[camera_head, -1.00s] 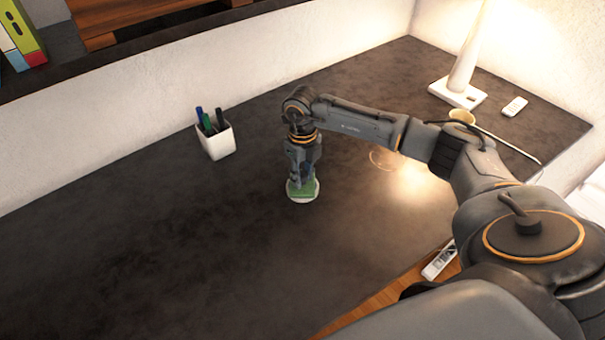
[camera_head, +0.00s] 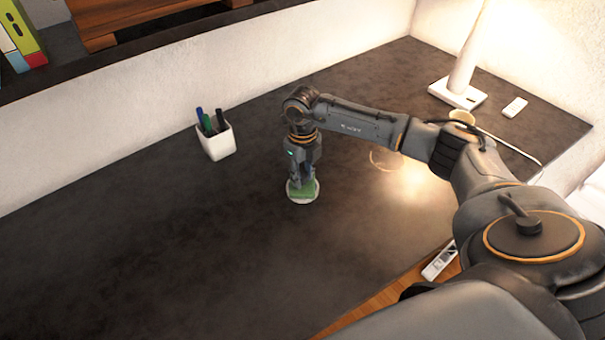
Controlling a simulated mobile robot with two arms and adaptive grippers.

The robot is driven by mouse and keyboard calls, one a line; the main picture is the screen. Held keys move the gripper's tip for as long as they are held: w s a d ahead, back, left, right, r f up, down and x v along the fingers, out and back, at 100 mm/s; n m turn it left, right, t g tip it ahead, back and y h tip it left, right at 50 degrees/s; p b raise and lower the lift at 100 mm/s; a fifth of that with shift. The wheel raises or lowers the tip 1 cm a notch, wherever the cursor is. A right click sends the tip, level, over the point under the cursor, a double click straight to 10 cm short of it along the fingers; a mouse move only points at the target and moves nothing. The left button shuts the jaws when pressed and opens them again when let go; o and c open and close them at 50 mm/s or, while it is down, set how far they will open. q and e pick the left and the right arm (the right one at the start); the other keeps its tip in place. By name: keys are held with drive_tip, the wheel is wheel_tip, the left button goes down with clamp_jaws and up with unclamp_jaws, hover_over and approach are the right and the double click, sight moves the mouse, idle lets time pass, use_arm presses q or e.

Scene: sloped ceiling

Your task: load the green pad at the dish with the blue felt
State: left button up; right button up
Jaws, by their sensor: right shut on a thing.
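The green pad (camera_head: 306,192) lies on a small round white dish (camera_head: 293,199) near the middle of the dark desk. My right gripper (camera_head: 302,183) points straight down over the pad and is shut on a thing. A small bluish sliver, which looks like the blue felt (camera_head: 309,171), shows between its fingers. The fingers hide most of it and part of the pad. Whether the felt touches the pad cannot be told. My left gripper is not in view.
A white cup (camera_head: 217,142) with several pens stands left of my gripper. A white lamp base (camera_head: 458,93), a small white device (camera_head: 515,107) and a tan cup (camera_head: 462,116) are at the back right. The left of the desk (camera_head: 130,235) is clear.

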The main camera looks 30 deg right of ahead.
sight(302, 174)
drive_tip(key=shift+r+p, duration=1.95)
drive_tip(key=shift+r, duration=1.4)
